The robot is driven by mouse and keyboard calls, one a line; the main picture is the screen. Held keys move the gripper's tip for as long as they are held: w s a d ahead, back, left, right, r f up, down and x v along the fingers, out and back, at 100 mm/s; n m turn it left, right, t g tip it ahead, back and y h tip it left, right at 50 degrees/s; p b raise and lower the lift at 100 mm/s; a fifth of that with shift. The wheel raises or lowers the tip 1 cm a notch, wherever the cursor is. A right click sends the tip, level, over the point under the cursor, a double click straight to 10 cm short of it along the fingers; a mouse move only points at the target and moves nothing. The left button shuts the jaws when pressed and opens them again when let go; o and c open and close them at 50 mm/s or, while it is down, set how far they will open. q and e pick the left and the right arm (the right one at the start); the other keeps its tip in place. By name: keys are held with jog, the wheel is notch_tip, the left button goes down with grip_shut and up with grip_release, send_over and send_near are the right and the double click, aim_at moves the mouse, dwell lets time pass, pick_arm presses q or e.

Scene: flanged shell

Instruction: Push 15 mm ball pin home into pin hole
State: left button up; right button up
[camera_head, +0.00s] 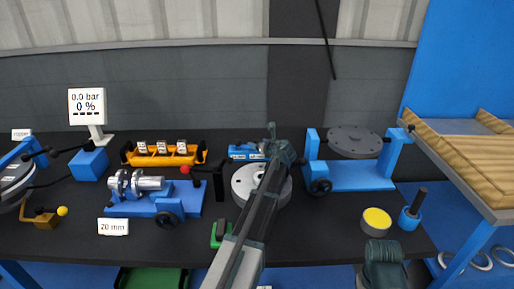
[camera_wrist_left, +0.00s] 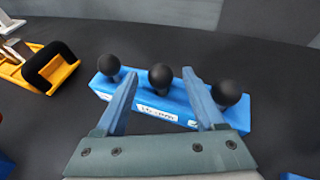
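A blue rack (camera_wrist_left: 172,108) with three black balls in a row fills the middle of the left wrist view; its white label is too blurred to read. In the head view the blue rack (camera_head: 243,152) is partly hidden by my left gripper (camera_head: 272,130). In the left wrist view the left gripper (camera_wrist_left: 159,74) is open, its two blue fingers apart on either side of the middle black ball (camera_wrist_left: 161,77). I cannot tell whether they touch it. The pin hole cannot be made out.
A blue fixture with a metal shaft (camera_head: 150,183) stands left, by a 20 mm sign (camera_head: 113,227). An orange tray (camera_head: 165,154) is behind it. A grey disc (camera_head: 245,183) lies beneath my left arm. A blue stand with a round plate (camera_head: 355,142) is at right.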

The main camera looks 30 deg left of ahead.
pick_arm(q)
grip_shut()
jog(key=shift+r, duration=0.15)
notch_tip(320, 180, up, 10)
jog(key=p, duration=1)
